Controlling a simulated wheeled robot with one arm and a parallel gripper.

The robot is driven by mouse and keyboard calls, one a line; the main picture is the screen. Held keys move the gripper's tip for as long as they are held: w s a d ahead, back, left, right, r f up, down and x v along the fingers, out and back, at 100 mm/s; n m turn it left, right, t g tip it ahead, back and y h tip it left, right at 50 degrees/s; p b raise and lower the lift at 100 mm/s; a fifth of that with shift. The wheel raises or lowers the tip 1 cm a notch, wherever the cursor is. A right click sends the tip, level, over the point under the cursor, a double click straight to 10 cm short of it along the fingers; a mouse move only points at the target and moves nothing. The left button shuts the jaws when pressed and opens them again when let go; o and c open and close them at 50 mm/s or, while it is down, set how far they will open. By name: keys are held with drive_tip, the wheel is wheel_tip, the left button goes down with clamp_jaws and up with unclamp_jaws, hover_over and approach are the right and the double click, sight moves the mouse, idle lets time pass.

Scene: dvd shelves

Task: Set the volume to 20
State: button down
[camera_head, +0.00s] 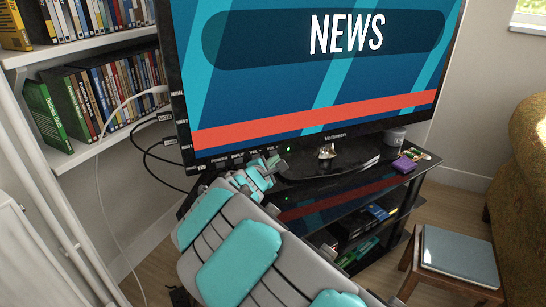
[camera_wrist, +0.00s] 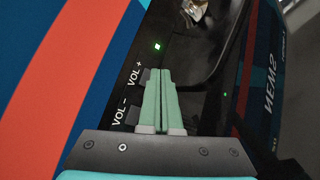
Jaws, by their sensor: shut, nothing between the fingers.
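The television (camera_head: 320,85) stands on a black stand and shows a "NEWS" screen; no volume number shows. Along its lower bezel are labels POWER, INPUT, VOL - and VOL +. In the wrist view, the VOL + button (camera_wrist: 144,76) and VOL - button (camera_wrist: 131,117) are small dark squares beside their labels. My gripper (camera_head: 279,165) is at the lower bezel by the VOL labels. In the wrist view its green fingers (camera_wrist: 160,76) are together and empty, with the tips close beside the VOL + button. I cannot tell whether they touch it. A green light (camera_wrist: 157,46) glows beyond the tips.
The black TV stand (camera_head: 425,160) holds a purple item (camera_head: 403,164), a grey cylinder (camera_head: 395,136) and a small ornament (camera_head: 327,151). Shelves of cases (camera_head: 105,85) and a white cable are at left. A cushioned stool (camera_head: 458,258) and an armchair (camera_head: 525,170) are at right.

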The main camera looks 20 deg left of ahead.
drive_tip(key=shift+d, duration=0.1)
drive_tip(key=shift+s+d+b, duration=1.7)
drive_tip(key=shift+s+b, duration=0.1)
